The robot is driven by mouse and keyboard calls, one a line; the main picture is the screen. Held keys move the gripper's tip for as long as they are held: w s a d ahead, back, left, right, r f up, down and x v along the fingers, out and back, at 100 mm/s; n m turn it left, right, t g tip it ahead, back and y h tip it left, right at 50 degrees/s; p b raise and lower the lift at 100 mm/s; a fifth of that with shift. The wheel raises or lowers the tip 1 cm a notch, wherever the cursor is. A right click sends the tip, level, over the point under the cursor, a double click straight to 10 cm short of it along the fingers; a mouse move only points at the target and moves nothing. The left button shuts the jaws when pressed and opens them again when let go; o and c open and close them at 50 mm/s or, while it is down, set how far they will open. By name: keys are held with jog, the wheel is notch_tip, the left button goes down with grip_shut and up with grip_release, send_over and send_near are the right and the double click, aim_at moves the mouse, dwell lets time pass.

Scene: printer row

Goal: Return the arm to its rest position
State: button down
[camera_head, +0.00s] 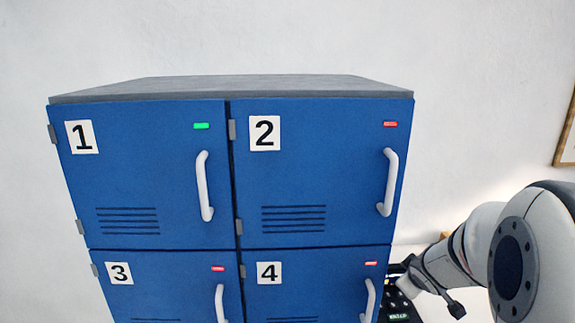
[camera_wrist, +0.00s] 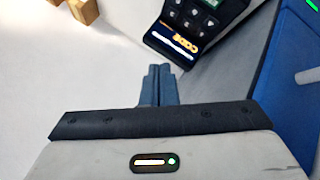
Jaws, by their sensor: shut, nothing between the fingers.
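My gripper (camera_wrist: 158,72) shows in the wrist view with its two dark fingers together and nothing between them. In the head view my arm reaches in from the lower right, beside the blue locker block (camera_head: 150,180). The fingers cannot be made out clearly there. A dark keypad device (camera_wrist: 178,40) with the word CODE and a lit bar lies just beyond the fingertips in the wrist view. I cannot tell whether they touch. Part of a dark device with a small green display (camera_head: 398,316) shows below my arm in the head view.
Locker doors 1, 2, 3 and 4 look shut. Door 1 has a green light (camera_head: 201,126); the others have red ones. Wooden pieces (camera_wrist: 84,10) are at top left. A picture frame (camera_head: 567,140) hangs right.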

jog(key=s+a+r+m+g+y, duration=0.1)
jog(key=s+a+r+m+g, duration=0.1)
jog(key=s+a, duration=0.6)
jog(key=s+a+r+m+g+y, duration=0.2)
jog(key=s+a, duration=0.6)
jog(key=s, duration=0.5)
jog(key=shift+s+m+g, duration=0.35)
jog(key=shift+m+g, duration=0.25)
jog(key=shift+m, duration=0.5)
jog(key=shift+r, duration=0.1)
